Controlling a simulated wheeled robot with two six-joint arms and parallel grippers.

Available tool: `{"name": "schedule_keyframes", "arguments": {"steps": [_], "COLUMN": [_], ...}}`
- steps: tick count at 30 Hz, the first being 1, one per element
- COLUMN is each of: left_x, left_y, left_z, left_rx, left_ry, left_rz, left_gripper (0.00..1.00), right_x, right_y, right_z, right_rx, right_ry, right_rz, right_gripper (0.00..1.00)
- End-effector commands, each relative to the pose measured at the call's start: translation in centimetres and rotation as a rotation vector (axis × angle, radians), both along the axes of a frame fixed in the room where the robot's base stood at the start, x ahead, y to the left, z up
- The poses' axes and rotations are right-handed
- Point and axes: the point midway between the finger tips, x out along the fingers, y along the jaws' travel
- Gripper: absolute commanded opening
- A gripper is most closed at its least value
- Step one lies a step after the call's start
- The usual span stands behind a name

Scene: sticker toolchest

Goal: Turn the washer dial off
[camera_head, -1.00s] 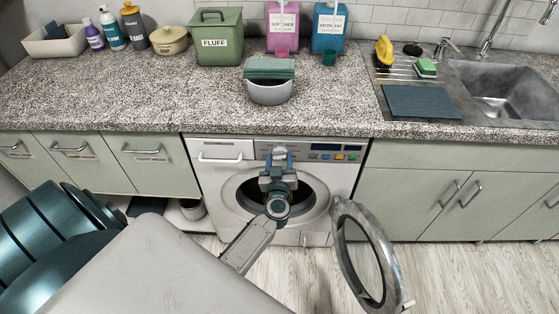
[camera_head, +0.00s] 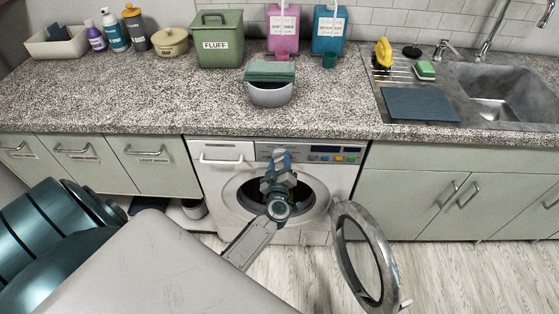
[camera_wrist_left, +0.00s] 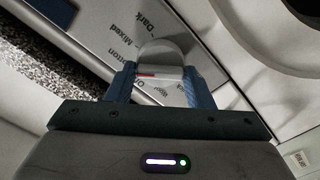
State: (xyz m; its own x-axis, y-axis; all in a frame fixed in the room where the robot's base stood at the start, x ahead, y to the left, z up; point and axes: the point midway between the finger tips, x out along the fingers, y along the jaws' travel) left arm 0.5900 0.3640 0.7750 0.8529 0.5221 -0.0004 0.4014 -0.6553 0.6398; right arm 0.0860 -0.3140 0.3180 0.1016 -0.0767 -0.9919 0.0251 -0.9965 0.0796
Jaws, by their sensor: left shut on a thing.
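The washer (camera_head: 225,185) stands under the counter, with its control panel along the top. In the left wrist view the grey, rounded dial (camera_wrist_left: 162,53) sits between the fingers of my left gripper (camera_wrist_left: 162,80), which is shut on it. A red mark shows on the dial. Printed words such as "Dark" and "Mixed" surround it; others are partly covered, so the setting is hard to read. In the head view my left gripper (camera_head: 280,158) reaches the panel, appears rolled, and hides the dial. My right gripper is not in view.
The round washer door (camera_head: 342,240) hangs open to the right, below the panel. A display and coloured buttons (camera_head: 338,158) lie right of the gripper. The counter (camera_head: 190,100) overhangs the panel and holds a grey tub (camera_head: 270,95) with green cloth.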

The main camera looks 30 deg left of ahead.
Motion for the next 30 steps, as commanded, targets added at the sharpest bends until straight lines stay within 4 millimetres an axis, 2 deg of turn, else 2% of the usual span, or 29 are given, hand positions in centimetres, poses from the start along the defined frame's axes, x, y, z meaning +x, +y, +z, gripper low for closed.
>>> {"name": "schedule_keyframes", "arguments": {"steps": [7, 18, 30], "left_x": [0.0, -0.1, -0.1], "left_y": [0.1, 0.1, 0.1], "left_z": [-0.1, -0.3, -0.3], "left_rx": [-0.199, -0.487, -0.693], "left_ry": [-0.122, -0.299, -0.425], "left_rz": [0.0, 0.001, 0.001], "left_gripper": [0.25, 0.25, 0.25], "right_x": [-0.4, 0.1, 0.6], "right_y": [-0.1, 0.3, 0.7], "right_z": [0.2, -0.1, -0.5], "right_rx": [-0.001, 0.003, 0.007], "right_ry": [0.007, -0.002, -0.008], "right_rz": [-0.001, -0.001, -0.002], "right_gripper": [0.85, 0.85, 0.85]}}
